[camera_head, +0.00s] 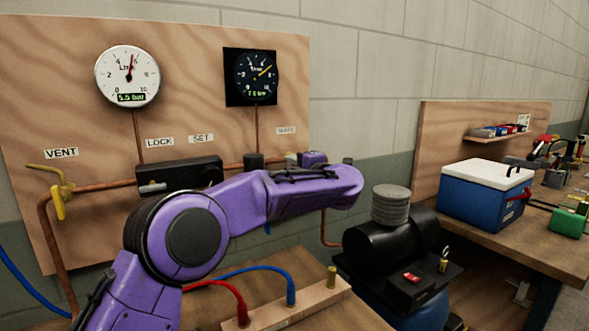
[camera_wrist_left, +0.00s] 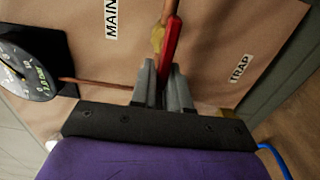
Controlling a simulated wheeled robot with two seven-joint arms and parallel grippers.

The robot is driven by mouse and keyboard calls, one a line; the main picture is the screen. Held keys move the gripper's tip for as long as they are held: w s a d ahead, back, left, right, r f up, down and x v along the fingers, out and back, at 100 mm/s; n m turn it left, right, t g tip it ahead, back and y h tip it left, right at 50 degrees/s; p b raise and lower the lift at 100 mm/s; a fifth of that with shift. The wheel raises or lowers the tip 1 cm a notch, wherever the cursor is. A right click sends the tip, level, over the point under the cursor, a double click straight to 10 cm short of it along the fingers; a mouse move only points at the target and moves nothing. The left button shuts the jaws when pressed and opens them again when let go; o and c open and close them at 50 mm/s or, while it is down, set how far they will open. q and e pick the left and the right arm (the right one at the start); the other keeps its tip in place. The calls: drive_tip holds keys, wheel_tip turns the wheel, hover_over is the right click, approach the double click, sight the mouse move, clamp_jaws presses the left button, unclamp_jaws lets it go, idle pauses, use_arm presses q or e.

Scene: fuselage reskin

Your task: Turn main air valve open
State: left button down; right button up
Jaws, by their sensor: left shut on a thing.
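The main air valve is a brass body (camera_wrist_left: 157,38) with a red lever handle (camera_wrist_left: 172,42), beside the MAIN label (camera_wrist_left: 111,18) in the left wrist view. The lever looks roughly in line with the copper pipe (camera_wrist_left: 172,8) next to it. My left gripper (camera_wrist_left: 164,75) is shut on the red lever, with a grey finger on each side of it. In the head view my purple left arm reaches across the board, and its hand (camera_head: 313,158) is by the pipe at the board's right. The arm hides the valve there. My right gripper is not in view.
A white gauge (camera_head: 128,76) reads about 5.5 bar, and a dark gauge (camera_head: 251,77) hangs above the valve. A black regulator block (camera_head: 180,177) and a yellow vent lever (camera_head: 58,203) sit left. A black compressor (camera_head: 385,243) and a blue cooler (camera_head: 485,195) stand right.

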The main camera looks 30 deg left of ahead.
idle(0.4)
use_arm(q)
drive_tip(key=c, duration=1.2)
unclamp_jaws()
drive_tip(key=b+v, duration=0.2)
drive_tip(key=v, duration=0.8)
drive_tip(key=shift+s+d+b, duration=0.15)
drive_tip(key=shift+s+b, duration=0.05)
drive_tip(key=shift+b, duration=0.1)
